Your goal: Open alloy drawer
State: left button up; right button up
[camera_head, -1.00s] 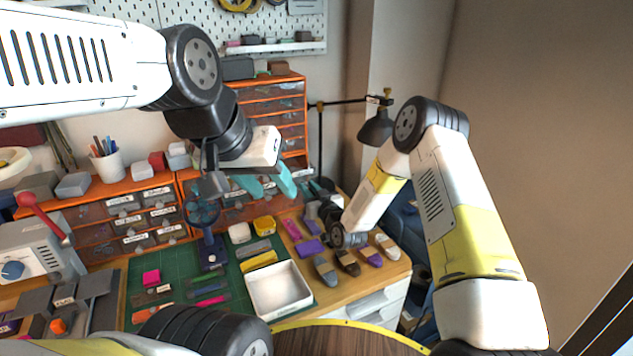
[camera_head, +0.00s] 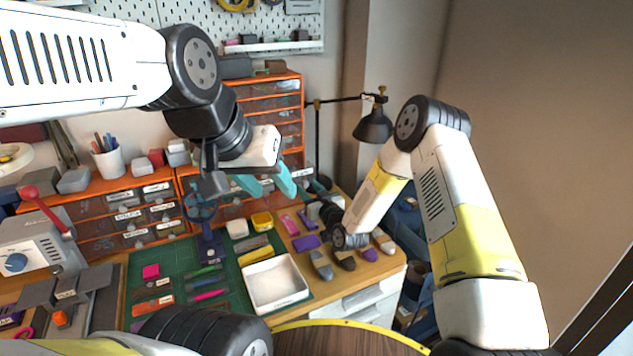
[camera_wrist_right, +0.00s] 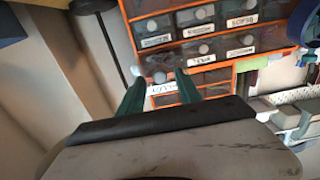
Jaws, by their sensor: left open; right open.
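Small labelled drawers in orange cabinets line the back of the bench, with a low bank (camera_head: 130,220) at left and a taller stack (camera_head: 270,105) further right. The labels are too small to read surely, so I cannot tell which is the alloy drawer. The drawers I can make out look shut. My left gripper (camera_head: 268,184) is open and empty in front of the cabinets. My right gripper is partly hidden behind its wrist in the head view. In the right wrist view, its teal fingers (camera_wrist_right: 160,80) are open, pointing at several labelled drawers with round knobs (camera_wrist_right: 203,46).
A white tray (camera_head: 276,284) sits on the green mat, with a blue fan (camera_head: 208,240) behind it. Coloured pieces lie around them and at the bench's right end. A black lamp (camera_head: 374,124) stands behind my right arm. A grey machine with a red lever (camera_head: 40,205) is at left.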

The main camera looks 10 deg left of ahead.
jog(key=v, duration=0.7)
jog(key=d+r+g+h, duration=0.35)
jog(key=d+r, duration=0.65)
jog(key=r, duration=0.5)
jog(key=s+d+r+m+g+h, duration=0.1)
jog(key=s+d+r+m+h, duration=0.1)
jog(key=s+d+r, duration=0.3)
jog(key=s+d+r+m+g+h, duration=0.1)
jog(key=s+d+r+m+h, duration=0.1)
jog(key=s+d+r, duration=0.2)
jog(key=s+d, duration=0.3)
jog(key=s, duration=0.5)
jog(key=shift+s+r+g, duration=0.25)
jog(key=shift+r+g, duration=0.1)
jog(key=shift+r, duration=0.05)
jog(key=s+g, duration=0.1)
jog(key=s, duration=0.4)
jog(key=s+d+m, duration=0.1)
jog(key=s, duration=0.4)
jog(key=s+d+m+g, duration=0.1)
jog(key=s, duration=0.4)
jog(key=shift+d+r+g, duration=0.2)
jog(key=shift+r+g, duration=0.1)
jog(key=shift+r, duration=0.05)
jog(key=shift+c, duration=0.2)
